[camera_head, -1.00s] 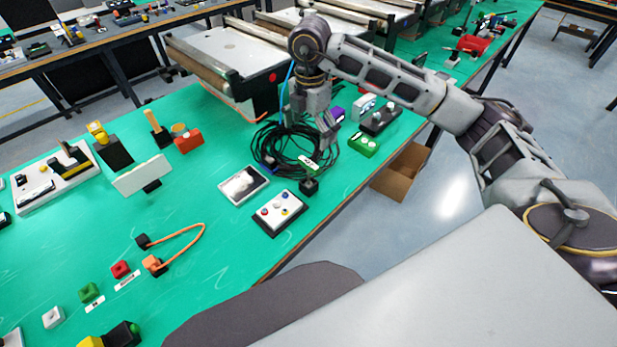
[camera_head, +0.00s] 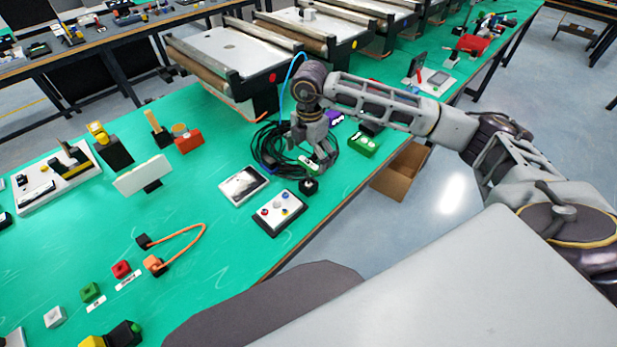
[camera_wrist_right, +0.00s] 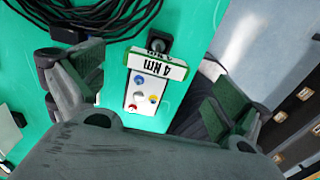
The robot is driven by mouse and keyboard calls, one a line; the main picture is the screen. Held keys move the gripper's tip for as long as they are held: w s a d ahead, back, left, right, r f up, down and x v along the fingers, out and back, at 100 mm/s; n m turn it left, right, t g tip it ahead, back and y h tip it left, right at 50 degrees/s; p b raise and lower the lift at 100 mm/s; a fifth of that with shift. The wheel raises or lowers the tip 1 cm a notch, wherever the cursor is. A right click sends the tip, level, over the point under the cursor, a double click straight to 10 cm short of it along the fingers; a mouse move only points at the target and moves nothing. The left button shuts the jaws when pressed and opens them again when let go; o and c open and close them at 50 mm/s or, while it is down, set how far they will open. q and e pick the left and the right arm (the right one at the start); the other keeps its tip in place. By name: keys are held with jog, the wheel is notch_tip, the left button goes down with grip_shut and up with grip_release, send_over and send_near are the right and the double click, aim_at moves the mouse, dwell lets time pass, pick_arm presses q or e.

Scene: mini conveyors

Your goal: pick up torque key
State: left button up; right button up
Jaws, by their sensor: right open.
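The torque key appears to be the small piece with a white and green "4 NM" label (camera_wrist_right: 158,67) beside a black block in the right wrist view. In the head view its green-white label (camera_head: 309,163) shows just below my right gripper (camera_head: 314,160), near a black block (camera_head: 309,186). My right gripper (camera_wrist_right: 148,88) is open and empty, its two fingers on either side of the labelled piece, with a gap on both sides. I cannot tell the exact height of the fingers over it. My left gripper is not in view.
A coil of black cable (camera_head: 269,150) lies close by on the green table (camera_head: 215,245). A white button box (camera_head: 280,213) and a grey-screened tablet (camera_head: 243,185) stand nearer. A green box (camera_head: 363,145) is to the right. The table's front edge is close.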

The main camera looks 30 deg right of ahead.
aim_at(309, 163)
jog(key=shift+f, duration=0.15)
jog(key=f, duration=0.4)
jog(key=shift+w+p, duration=0.2)
jog(key=shift+p, duration=0.2)
jog(key=shift+f, duration=0.45)
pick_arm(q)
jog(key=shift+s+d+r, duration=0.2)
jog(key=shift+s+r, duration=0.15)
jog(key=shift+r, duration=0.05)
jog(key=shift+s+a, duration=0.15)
pick_arm(e)
jog(key=c, duration=0.4)
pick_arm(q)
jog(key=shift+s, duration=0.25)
pick_arm(e)
jog(key=c, duration=1)
jog(key=shift+r, duration=0.15)
jog(key=shift+c, duration=0.2)
